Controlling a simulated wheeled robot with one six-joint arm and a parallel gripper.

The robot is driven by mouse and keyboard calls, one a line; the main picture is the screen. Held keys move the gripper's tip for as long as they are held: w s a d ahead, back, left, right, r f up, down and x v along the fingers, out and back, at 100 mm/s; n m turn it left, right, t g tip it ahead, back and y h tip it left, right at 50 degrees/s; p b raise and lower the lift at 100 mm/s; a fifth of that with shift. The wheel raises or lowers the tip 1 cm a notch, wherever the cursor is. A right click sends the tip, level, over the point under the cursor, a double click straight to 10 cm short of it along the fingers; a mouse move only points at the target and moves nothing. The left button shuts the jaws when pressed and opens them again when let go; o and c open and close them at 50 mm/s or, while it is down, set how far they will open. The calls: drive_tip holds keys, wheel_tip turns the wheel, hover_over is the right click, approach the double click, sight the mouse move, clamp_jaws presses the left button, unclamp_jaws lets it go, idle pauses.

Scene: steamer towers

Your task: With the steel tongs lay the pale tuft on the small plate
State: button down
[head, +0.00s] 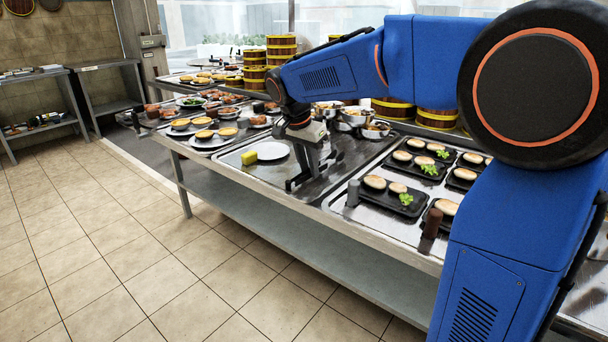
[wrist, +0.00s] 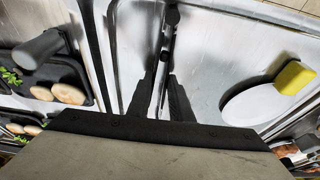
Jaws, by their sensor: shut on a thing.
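My gripper (head: 312,172) is low over the steel counter, to the right of a white round plate (head: 268,151). In the wrist view its dark fingers (wrist: 163,88) are shut on a slim, dark-looking tool (wrist: 168,42), which seems to be the tongs and points away from the wrist. The plate also shows in the wrist view (wrist: 250,106), apart from the tool. A yellow block (head: 249,158) is at the plate's left edge; it also shows in the wrist view (wrist: 295,77). I cannot make out a pale tuft at the tool's tip.
Black trays (head: 392,203) with pale buns and green leafy tufts (head: 430,170) stand to the right. A grey cylinder (head: 353,192) and a brown one (head: 432,222) stand near the front edge. Steel bowls (head: 352,118) and bamboo steamers (head: 281,48) are behind. Filled plates (head: 207,141) lie left.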

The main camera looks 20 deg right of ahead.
wheel_tip(320, 180, up, 8)
drive_tip(key=shift+f, duration=0.15)
idle(0.6)
drive_tip(key=shift+a, duration=0.1)
idle(0.9)
